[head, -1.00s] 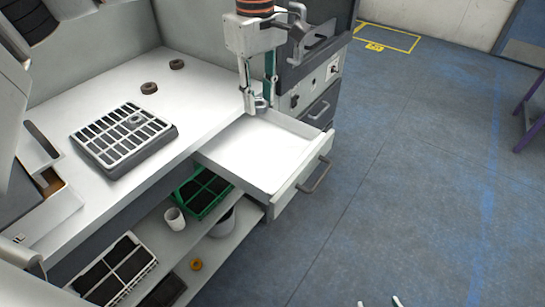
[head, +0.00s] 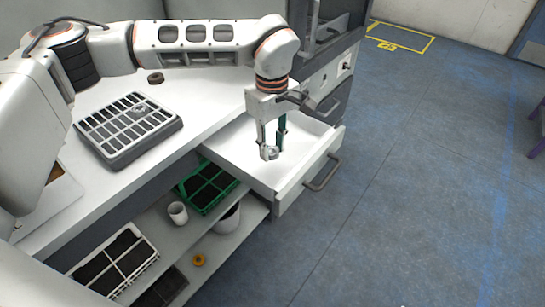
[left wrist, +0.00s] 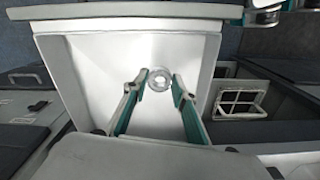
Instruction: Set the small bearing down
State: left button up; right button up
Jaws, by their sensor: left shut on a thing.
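The small bearing (head: 269,153) is a shiny silver ring. My left gripper (head: 272,145) points down and is shut on it, inside the outline of the open white drawer (head: 240,150). In the left wrist view the bearing (left wrist: 159,84) shows between the two teal-backed fingertips (left wrist: 158,77), over the bare drawer floor (left wrist: 110,60). I cannot tell whether it touches the floor.
A grey tray with a white grid (head: 128,130) lies on the worktop, with a ring on it. A brown ring (head: 155,78) lies behind. A green crate (head: 207,190), white cup (head: 177,212) and white-rimmed crate (head: 113,262) sit on the shelf below. The drawer has free floor around the gripper.

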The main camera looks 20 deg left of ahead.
aim_at(272, 151)
pick_arm(q)
notch_tip(272, 151, down, 4)
jog(key=shift+f+b, duration=0.1)
jog(key=shift+b, duration=0.2)
jog(key=o, duration=1.1)
jog(key=shift+f, duration=0.1)
